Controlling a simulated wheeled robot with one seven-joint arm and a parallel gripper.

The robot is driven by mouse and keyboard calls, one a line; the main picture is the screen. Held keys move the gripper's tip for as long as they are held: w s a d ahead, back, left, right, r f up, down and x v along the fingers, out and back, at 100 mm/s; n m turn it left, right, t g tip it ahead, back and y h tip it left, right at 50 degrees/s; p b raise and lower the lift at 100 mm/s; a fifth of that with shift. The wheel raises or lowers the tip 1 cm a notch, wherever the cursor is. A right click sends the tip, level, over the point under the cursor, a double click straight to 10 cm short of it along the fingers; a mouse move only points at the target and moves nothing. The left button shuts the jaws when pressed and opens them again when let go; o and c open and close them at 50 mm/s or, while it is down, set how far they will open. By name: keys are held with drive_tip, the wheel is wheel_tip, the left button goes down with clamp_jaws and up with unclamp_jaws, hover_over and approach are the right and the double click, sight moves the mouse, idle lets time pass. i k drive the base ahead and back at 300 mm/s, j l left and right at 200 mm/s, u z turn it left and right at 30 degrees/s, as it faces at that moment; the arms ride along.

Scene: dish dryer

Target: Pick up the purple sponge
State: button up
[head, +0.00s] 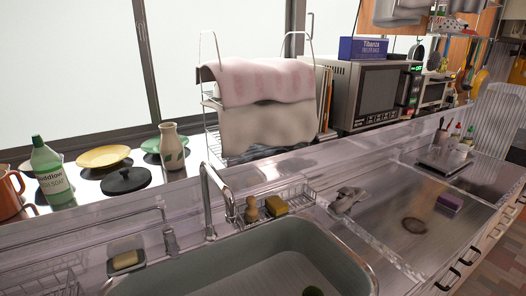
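The purple sponge (450,202) is a small block lying on the metallic surface to the right of the sink, near that surface's right side. It looks clear of other objects, with nothing resting on it. My gripper is not in view, so its place relative to the sponge cannot be told.
A grey sink (235,245) with a tall faucet (211,195) fills the lower middle. A wire rack holds a yellow sponge (277,204). A metal fitting (345,198) and a round brownish spot (414,225) lie left of the purple sponge; a microwave (372,95) stands behind.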

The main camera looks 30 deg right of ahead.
sight(450, 202)
drive_tip(key=z, duration=1.55)
drive_tip(key=u, duration=3.05)
drive_tip(key=z, duration=2.6)
